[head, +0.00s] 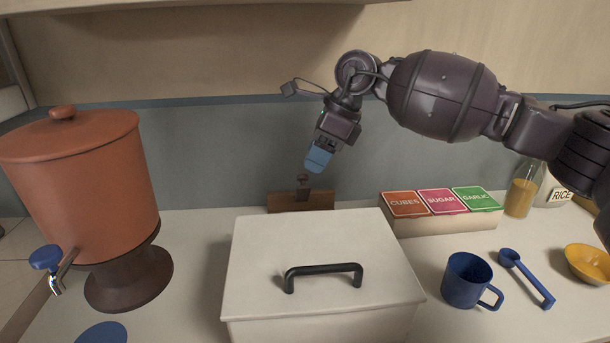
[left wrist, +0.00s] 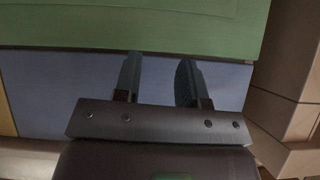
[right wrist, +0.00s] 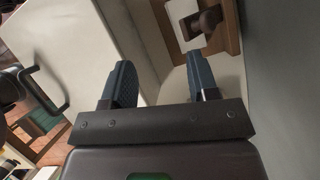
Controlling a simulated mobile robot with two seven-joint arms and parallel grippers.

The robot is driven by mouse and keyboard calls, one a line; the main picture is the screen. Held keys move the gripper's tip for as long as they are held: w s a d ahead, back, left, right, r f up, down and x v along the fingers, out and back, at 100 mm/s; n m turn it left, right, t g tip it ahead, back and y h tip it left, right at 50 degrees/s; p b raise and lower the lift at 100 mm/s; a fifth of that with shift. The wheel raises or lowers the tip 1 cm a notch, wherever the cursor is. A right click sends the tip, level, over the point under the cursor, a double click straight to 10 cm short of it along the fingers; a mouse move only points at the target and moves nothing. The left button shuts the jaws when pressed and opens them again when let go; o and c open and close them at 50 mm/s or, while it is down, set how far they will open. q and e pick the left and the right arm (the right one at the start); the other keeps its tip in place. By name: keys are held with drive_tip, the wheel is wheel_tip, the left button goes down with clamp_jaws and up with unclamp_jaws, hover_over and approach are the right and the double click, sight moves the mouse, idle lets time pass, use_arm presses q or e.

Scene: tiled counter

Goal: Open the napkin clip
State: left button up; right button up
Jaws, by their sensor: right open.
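The napkin clip (head: 300,201) is a brown wooden piece with a small dark knob, standing behind the white box near the back wall. Its lower part is hidden by the box in the head view. In the right wrist view its wooden frame (right wrist: 231,28) shows at the top, with the brown knob and a white patch by it. My right gripper (head: 318,159) is above the clip, blue fingertips pointing down, open and empty. It also shows in the right wrist view (right wrist: 160,82). My left gripper (left wrist: 161,82) is open and empty, away from the counter's objects.
A white lidded box (head: 320,245) with a black handle fills the front middle. A terracotta dispenser (head: 85,180) stands left. On the right are a labelled three-lid container (head: 440,222), a blue mug (head: 467,281), a blue scoop (head: 528,278) and a yellow bowl (head: 590,264).

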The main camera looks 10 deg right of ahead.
sight(305, 176)
drive_tip(key=w+f+n+t, duration=0.1)
drive_tip(key=f+n, duration=0.1)
drive_tip(key=n, duration=0.5)
drive_tip(key=w+a+f+n+t+h+b, duration=0.1)
drive_tip(key=w+f+n, duration=0.1)
drive_tip(key=n, duration=0.5)
drive_tip(key=w+f+n+t+h, duration=0.1)
drive_tip(key=w+f+n, duration=0.1)
drive_tip(key=n, duration=0.6)
drive_tip(key=shift+a+f+t, duration=0.25)
drive_tip(key=shift+t, duration=0.05)
drive_tip(key=shift+w+a+f+b, duration=0.2)
drive_tip(key=shift+w+f+b, duration=0.15)
drive_tip(key=shift+f, duration=0.25)
